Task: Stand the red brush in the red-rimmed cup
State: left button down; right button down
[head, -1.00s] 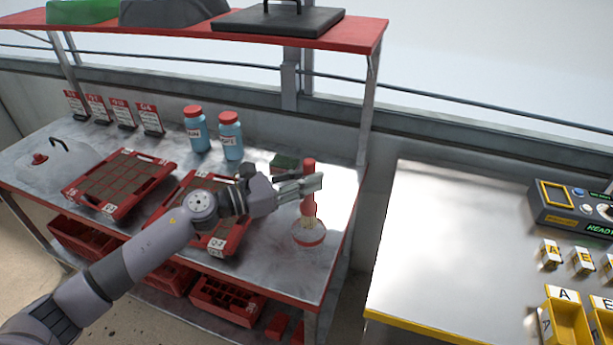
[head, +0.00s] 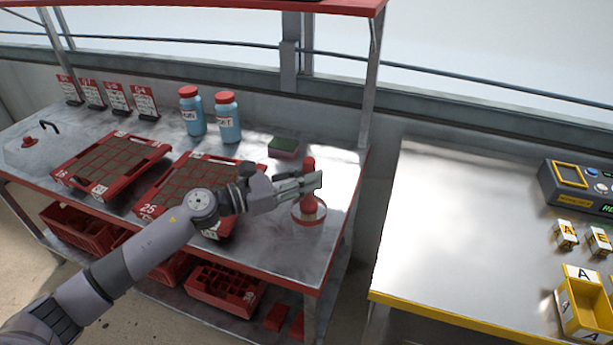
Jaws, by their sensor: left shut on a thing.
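The red brush (head: 308,204) is upright at the right end of the metal bench. My left gripper (head: 311,184) is shut on its handle, which sticks up above the fingers. The red-rimmed cup (head: 309,221) stands on the bench directly below. The brush's lower end is in the cup's mouth, and its bristles are hidden inside. I cannot tell whether the brush touches the cup's bottom. My right gripper is not in view.
A green-topped sponge (head: 284,147) lies behind the gripper. Two blue bottles (head: 227,117) and two red seed trays (head: 110,165) stand to the left. A shelf post (head: 371,90) rises behind the cup. A separate metal table (head: 460,230) is on the right, across a gap.

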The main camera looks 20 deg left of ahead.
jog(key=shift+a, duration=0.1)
pick_arm(q)
jog(key=c, duration=1.3)
grip_release()
jog(key=shift+c, duration=0.2)
jog(key=v, duration=1.2)
jog(key=shift+s, duration=0.1)
